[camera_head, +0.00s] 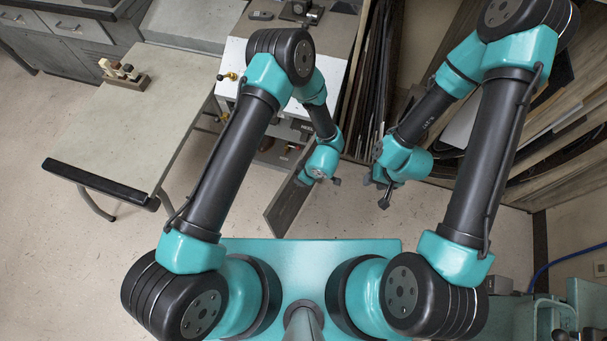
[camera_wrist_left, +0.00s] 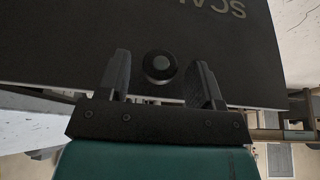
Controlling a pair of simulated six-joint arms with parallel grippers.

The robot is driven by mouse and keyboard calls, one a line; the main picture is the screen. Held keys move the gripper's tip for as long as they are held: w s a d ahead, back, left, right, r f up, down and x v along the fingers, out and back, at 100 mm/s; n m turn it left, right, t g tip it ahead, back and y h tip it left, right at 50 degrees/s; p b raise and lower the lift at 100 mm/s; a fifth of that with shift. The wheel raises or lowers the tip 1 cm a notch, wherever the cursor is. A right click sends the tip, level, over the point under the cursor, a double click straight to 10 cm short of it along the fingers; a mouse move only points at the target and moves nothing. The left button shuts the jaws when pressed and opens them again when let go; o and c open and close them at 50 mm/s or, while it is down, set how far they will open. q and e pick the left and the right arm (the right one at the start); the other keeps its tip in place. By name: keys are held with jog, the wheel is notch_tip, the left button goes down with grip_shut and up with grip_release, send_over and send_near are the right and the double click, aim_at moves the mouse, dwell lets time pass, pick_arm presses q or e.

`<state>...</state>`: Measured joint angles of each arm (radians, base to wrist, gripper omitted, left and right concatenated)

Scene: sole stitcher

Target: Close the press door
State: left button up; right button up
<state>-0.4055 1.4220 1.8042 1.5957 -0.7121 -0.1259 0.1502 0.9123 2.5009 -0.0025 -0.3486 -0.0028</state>
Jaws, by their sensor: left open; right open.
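The press door (camera_head: 287,209) is a dark grey panel, swung open from the white machine and standing out toward me in the head view. My left gripper (camera_head: 320,181) is beside its upper right part. In the left wrist view the door (camera_wrist_left: 60,35) fills the top, with upside-down pale lettering and a round dark knob (camera_wrist_left: 159,67). The open fingers of my left gripper (camera_wrist_left: 160,72) are on either side of the knob in that view; I cannot tell whether they touch it. My right gripper (camera_head: 376,190) is open and empty, right of the door.
The white machine (camera_head: 231,85) stands behind my left arm, with a brass fitting on its left side. A table (camera_head: 135,125) holding a small wooden block rack (camera_head: 124,73) is at left. Leaning boards (camera_head: 375,85) stand behind the grippers. Floor left of the door is clear.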

pick_arm(q)
jog(key=shift+a+f, duration=0.1)
jog(key=shift+f, duration=0.2)
jog(key=shift+c, duration=0.4)
grip_shut()
